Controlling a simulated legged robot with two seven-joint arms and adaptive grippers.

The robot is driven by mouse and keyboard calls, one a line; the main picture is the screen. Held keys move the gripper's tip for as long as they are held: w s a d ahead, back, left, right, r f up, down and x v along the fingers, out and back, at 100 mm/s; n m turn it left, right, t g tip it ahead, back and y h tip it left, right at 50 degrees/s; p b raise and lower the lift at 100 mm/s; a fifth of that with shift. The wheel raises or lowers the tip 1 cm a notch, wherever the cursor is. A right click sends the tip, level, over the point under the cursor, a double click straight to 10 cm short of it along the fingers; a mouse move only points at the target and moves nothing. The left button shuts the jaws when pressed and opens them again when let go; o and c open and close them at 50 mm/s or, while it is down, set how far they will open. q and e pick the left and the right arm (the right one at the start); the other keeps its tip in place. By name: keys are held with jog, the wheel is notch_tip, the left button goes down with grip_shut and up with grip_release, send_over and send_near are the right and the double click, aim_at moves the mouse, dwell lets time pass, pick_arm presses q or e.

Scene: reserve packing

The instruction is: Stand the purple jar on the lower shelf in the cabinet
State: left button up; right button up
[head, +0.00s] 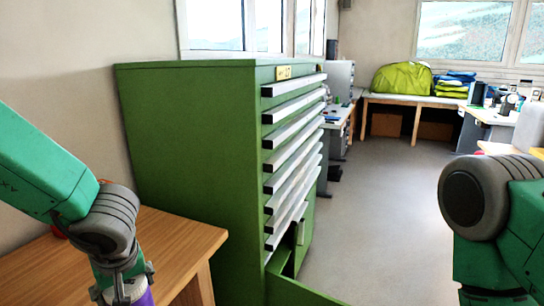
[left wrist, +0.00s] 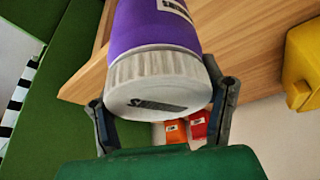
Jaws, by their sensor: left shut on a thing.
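The purple jar (left wrist: 152,28) has a pale grey ribbed lid (left wrist: 160,85) with dark lettering. It fills the upper middle of the left wrist view, lid end towards the camera. My left gripper (head: 125,290) is shut on it, with one finger on each side near the lid. In the head view only a sliver of the jar (head: 146,299) shows at the bottom edge. The tall green cabinet (head: 190,150) stands in the middle, with a stack of drawers on its front. Its lower shelf is not visible. My right arm is at the right; its gripper is out of frame.
A wooden table (head: 185,235) stands left of the cabinet. The left wrist view shows a yellow object (left wrist: 302,70), an orange one (left wrist: 176,131) and a red one (left wrist: 197,124). A green panel (head: 290,292) juts out low at the cabinet's front. Grey floor (head: 385,220) is clear to the right.

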pick_arm(q)
jog(key=m, duration=0.2)
jog(key=s+d+f+m+h, duration=0.1)
jog(key=m, duration=0.1)
jog(key=s+d+f+m+t+h, duration=0.1)
jog(key=m, duration=0.1)
jog(key=shift+s+f+m, duration=0.15)
jog(key=shift+s+m, duration=0.05)
jog(key=shift+m, duration=0.1)
jog(key=shift+s+d+f+m+h, duration=0.2)
jog(key=shift+s+f+m+h, duration=0.15)
jog(key=shift+s+m+h, duration=0.25)
jog(key=s+f, duration=0.4)
jog(key=f, duration=0.1)
jog(key=shift+d+f, duration=0.15)
jog(key=shift+d, duration=0.15)
